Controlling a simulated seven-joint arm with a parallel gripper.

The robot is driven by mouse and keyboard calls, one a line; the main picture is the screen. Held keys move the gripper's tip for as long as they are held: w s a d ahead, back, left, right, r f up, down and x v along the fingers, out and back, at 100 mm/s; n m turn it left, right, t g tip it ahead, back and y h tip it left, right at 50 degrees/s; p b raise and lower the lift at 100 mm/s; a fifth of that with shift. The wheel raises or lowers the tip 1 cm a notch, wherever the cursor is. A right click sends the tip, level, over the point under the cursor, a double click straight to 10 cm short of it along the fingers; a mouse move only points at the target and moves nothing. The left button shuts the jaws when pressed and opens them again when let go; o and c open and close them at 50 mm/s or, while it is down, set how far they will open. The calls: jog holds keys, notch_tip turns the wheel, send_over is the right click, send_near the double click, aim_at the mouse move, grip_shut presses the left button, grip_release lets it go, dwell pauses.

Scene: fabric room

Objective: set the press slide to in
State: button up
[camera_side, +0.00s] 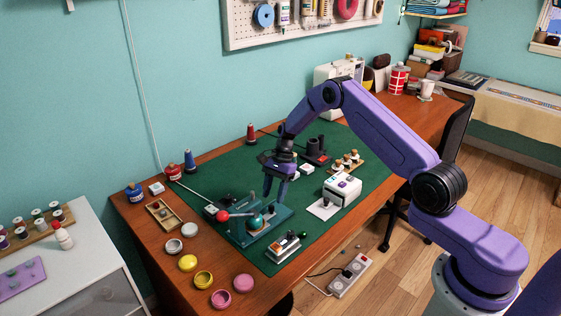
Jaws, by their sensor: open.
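My gripper (275,196) points down with its fingers apart and nothing visible between them. It hangs over the back of a teal-based bench fixture (280,217) on the green mat. The fixture carries a green ball knob (255,221) and a lever with a red ball (223,215) at its left. The fingers appear to be above and a little right of the green knob; contact cannot be told. I cannot tell for sure which part is the press slide or how it is set. A small metal-topped device (283,246) sits in front of the fixture.
A white box device (342,188) stands right of the fixture, with a dark device (316,151) behind. Several round tins, including a yellow one (188,263), line the left front of the desk. A wooden tray (164,216) is at left. Bare mat (225,165) lies behind.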

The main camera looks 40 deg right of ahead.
jog(key=v, duration=1.4)
jog(key=s+a+r+n+g+h, duration=0.1)
jog(key=s+a+r+n, duration=0.3)
jog(key=s+a+n, duration=0.35)
jog(key=s+a+r+n+h, duration=0.2)
jog(key=s+a+r+n, duration=0.3)
jog(key=s+a, duration=0.4)
jog(key=s+d+n+t+h, duration=0.1)
jog(key=s+d+n+t, duration=0.1)
jog(key=s+n, duration=1.4)
jog(key=s, duration=1)
jog(key=shift+s+r, duration=0.2)
jog(key=shift+s, duration=0.1)
